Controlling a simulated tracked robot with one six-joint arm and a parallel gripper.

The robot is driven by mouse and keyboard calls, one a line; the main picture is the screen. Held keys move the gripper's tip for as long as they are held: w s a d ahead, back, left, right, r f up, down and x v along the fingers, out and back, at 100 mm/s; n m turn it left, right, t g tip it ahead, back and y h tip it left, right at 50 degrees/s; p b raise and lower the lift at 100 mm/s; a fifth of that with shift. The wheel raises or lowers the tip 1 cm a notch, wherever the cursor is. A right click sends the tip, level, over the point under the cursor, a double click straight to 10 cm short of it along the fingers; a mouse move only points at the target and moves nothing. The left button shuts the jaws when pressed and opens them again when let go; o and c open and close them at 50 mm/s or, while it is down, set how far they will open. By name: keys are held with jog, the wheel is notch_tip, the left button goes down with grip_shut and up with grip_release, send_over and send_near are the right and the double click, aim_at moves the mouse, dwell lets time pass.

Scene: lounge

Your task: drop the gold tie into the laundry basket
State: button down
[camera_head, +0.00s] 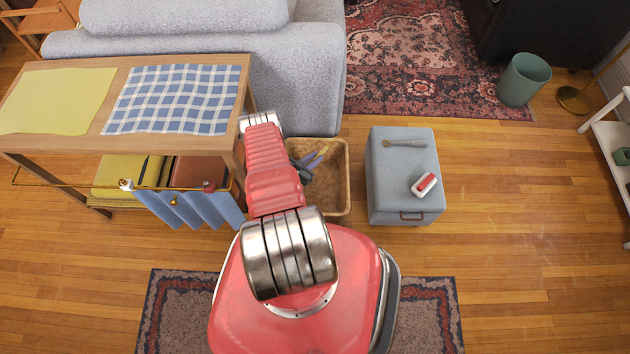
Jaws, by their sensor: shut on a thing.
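The laundry basket (347,185) is a tan, open-topped box on the wood floor, between the wooden table and the grey ottoman. My red arm reaches up from my base and covers the basket's left side. My gripper (319,156) shows just right of the arm, over the basket opening, with a dark body and purplish fingers. It is shut on a small gold strip, the gold tie (323,150), at the fingertips. Most of the tie is hidden or too small to make out. Its height above the basket floor is unclear.
A wooden table (245,75) with yellow and blue checked cloths stands left, a blue cloth (185,210) hanging below. The grey ottoman (405,160) at right bears a wrench-like tool (405,143) and a red-and-white object (424,184). A sofa (300,80) stands behind.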

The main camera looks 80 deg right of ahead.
jog(key=shift+f, duration=1.35)
jog(key=c, duration=1.5)
grip_release()
jog(key=shift+c, duration=0.2)
jog(key=shift+r, duration=0.1)
jog(key=shift+r, duration=4.9)
jog(key=shift+s, duration=0.2)
